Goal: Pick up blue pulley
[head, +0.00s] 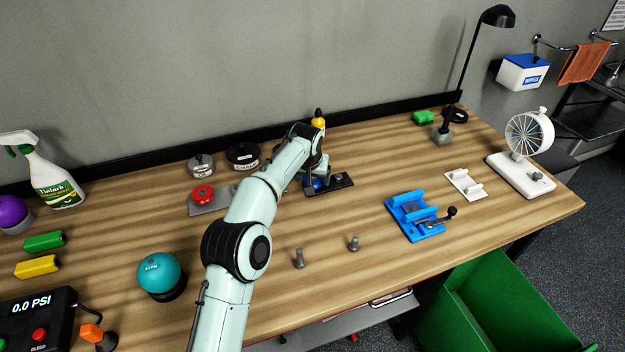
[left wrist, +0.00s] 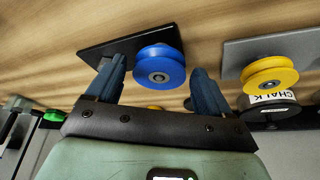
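The blue pulley (left wrist: 160,66) sits on a black plate (left wrist: 105,45) on the wooden bench. In the head view only a bit of the blue pulley (head: 320,184) shows beside my gripper, on the black plate (head: 343,181). My left gripper (left wrist: 155,85) is open, its two dark blue fingers apart with the pulley between them in the left wrist view. A gap shows between the pulley and the right finger; contact with the left one is unclear. In the head view the left gripper (head: 312,182) is low over the plate. My right gripper is out of view.
A yellow pulley (left wrist: 270,76) on a grey plate (left wrist: 285,45) is beside the gripper in the wrist view. A red pulley (head: 203,194) lies left of my arm. A blue fixture (head: 415,217) and two grey pegs stand right of the arm.

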